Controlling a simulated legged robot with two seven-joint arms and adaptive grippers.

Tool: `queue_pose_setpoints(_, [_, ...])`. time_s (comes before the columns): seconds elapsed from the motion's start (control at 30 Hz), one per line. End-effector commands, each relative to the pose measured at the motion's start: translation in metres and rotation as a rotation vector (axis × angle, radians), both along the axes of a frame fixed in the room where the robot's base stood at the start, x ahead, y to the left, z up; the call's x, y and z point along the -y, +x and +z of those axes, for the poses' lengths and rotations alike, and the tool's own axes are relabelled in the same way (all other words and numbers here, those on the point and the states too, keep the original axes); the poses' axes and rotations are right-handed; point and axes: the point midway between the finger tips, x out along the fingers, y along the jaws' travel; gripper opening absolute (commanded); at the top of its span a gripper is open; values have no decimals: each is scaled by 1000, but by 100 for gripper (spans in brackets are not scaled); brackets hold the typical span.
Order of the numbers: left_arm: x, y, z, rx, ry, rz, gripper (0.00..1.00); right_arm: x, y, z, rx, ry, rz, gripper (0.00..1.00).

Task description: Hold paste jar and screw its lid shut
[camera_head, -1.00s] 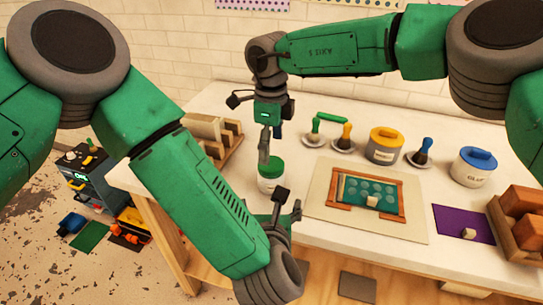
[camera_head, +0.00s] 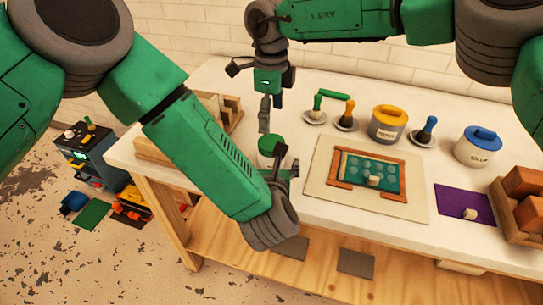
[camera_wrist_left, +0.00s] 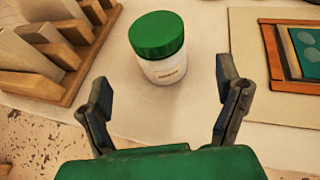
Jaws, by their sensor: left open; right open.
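The white paste jar (camera_wrist_left: 165,70) stands upright on the white table, and its green lid (camera_wrist_left: 157,34) sits on top. I cannot tell how tightly the lid is screwed. In the head view the green lid (camera_head: 270,145) shows, while my left gripper and arm hide much of the jar. My left gripper (camera_wrist_left: 163,78) is open and empty, with its fingers in front of the jar and spread wider than it; it also shows in the head view (camera_head: 286,164). My right gripper (camera_head: 270,110) is open and empty, pointing down above the lid, apart from it.
A wooden rack (camera_wrist_left: 72,45) stands left of the jar. A framed green board (camera_head: 370,172) on a beige mat (camera_head: 415,205) lies to the right. Brushes, a yellow-lidded pot (camera_head: 388,125) and a blue-lidded pot (camera_head: 478,147) stand behind. A brick crate (camera_head: 505,220) is at far right.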

Motion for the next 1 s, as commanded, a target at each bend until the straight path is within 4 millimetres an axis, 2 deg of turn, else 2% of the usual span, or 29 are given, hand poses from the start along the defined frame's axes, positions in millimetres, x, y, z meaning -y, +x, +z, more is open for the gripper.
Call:
queue_pose_setpoints(0.2, [0, 40, -17, 2, 0, 1, 85, 0, 0, 0, 0, 0, 0, 75])
queue_pose_setpoints(0.4, [1, 65, -28, 1, 1, 0, 85, 0, 0, 0, 0, 0, 0, 75])
queue_pose_setpoints(0.6, [1, 76, -31, 1, 1, 0, 85, 0, 0, 0, 0, 0, 0, 75])
queue_pose_setpoints(0.87, [1, 77, -32, 0, 1, -1, 85, 0, 0, 0, 0, 0, 0, 75])
queue_pose_setpoints(0.9, [1, 77, -32, 0, 1, -1, 81, 0, 0, 0, 0, 0, 0, 75])
queue_pose_setpoints(0.97, [1, 77, -32, 0, 1, -1, 60, 0, 0, 0, 0, 0, 0, 75])
queue_pose_setpoints(1.0, [1, 77, -32, 0, 1, -1, 46, 0, 0, 0, 0, 0, 0, 75])
